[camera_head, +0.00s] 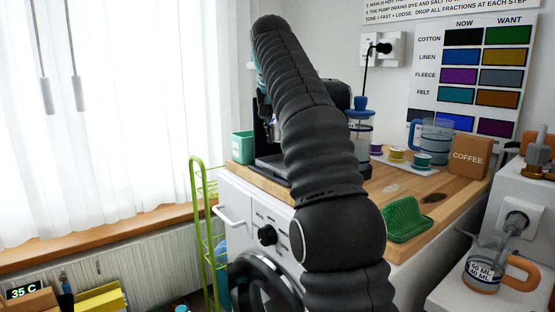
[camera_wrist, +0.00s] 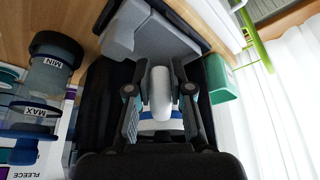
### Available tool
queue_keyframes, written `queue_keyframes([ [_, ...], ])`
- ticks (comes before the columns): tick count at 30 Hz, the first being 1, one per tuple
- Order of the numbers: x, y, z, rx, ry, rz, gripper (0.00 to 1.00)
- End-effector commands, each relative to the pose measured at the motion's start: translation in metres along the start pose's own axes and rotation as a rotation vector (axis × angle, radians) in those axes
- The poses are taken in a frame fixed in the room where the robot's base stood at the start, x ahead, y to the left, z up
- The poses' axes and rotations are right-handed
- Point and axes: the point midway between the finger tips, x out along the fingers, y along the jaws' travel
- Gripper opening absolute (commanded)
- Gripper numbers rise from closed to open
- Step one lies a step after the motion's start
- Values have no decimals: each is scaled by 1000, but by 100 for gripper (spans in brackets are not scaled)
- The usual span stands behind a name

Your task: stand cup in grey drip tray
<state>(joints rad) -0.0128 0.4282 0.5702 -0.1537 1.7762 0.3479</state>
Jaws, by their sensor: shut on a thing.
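A white cup with a blue band (camera_wrist: 160,112) is between the fingers of my gripper (camera_wrist: 160,85) in the wrist view; the gripper is shut on it. The grey drip tray (camera_wrist: 143,38) lies just beyond the cup at the foot of a black machine. The cup overlaps its near side in the picture; I cannot tell whether they touch. Only part of the dark machine (camera_head: 268,163) shows at the arm's left.
A green container (camera_head: 242,148) stands close beside the machine, also seen in the wrist view (camera_wrist: 220,78).

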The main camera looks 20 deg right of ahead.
Motion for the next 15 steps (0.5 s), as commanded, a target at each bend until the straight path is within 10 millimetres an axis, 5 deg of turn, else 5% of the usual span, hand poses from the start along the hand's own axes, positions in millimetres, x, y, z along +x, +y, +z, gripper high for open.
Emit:
queue_keyframes([
  [15,30,-2,14,-2,-1,0,0],
])
